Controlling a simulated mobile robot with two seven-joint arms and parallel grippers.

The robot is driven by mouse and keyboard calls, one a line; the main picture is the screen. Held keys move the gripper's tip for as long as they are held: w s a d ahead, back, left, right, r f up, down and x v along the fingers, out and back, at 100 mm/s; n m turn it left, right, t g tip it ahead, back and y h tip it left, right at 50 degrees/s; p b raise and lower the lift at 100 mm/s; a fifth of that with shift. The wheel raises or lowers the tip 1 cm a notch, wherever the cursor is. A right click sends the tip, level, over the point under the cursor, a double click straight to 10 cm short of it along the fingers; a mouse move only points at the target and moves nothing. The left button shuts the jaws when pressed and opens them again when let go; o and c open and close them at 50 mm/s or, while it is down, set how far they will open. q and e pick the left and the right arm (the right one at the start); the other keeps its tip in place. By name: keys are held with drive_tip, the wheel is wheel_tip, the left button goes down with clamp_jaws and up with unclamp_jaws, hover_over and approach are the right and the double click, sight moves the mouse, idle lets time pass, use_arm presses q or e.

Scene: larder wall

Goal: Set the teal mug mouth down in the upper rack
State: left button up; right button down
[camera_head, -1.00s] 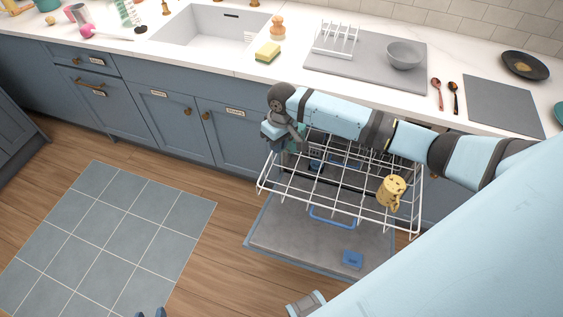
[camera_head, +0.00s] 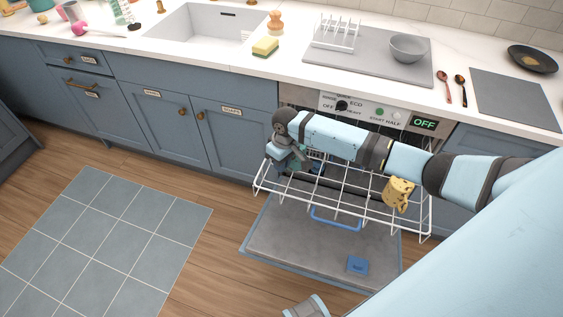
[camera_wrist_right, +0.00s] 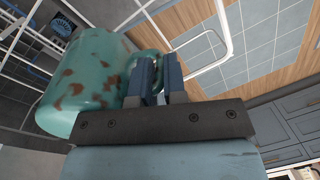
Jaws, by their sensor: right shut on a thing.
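The teal mug with brown patches (camera_wrist_right: 85,85) is held by its handle in my right gripper (camera_wrist_right: 158,75). In the head view the right gripper (camera_head: 292,160) is at the left end of the white wire upper rack (camera_head: 330,208), and the mug is mostly hidden behind it. The wrist view shows the mug's side and rack wires close by. I cannot tell whether the mug touches the rack or which way its mouth faces.
A yellow mug (camera_head: 398,193) is in the right part of the rack. The open dishwasher door (camera_head: 300,245) lies below, with a blue piece (camera_head: 357,265) on it. The counter above holds a grey bowl (camera_head: 408,48) and a plate rack (camera_head: 336,35).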

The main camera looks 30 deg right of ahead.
wheel_tip(320, 180, down, 3)
drive_tip(key=shift+r+b, duration=0.2)
drive_tip(key=shift+b, duration=0.1)
drive_tip(key=shift+f+b, duration=0.35)
drive_tip(key=shift+f, duration=1.05)
drive_tip(key=c, duration=1.1)
unclamp_jaws()
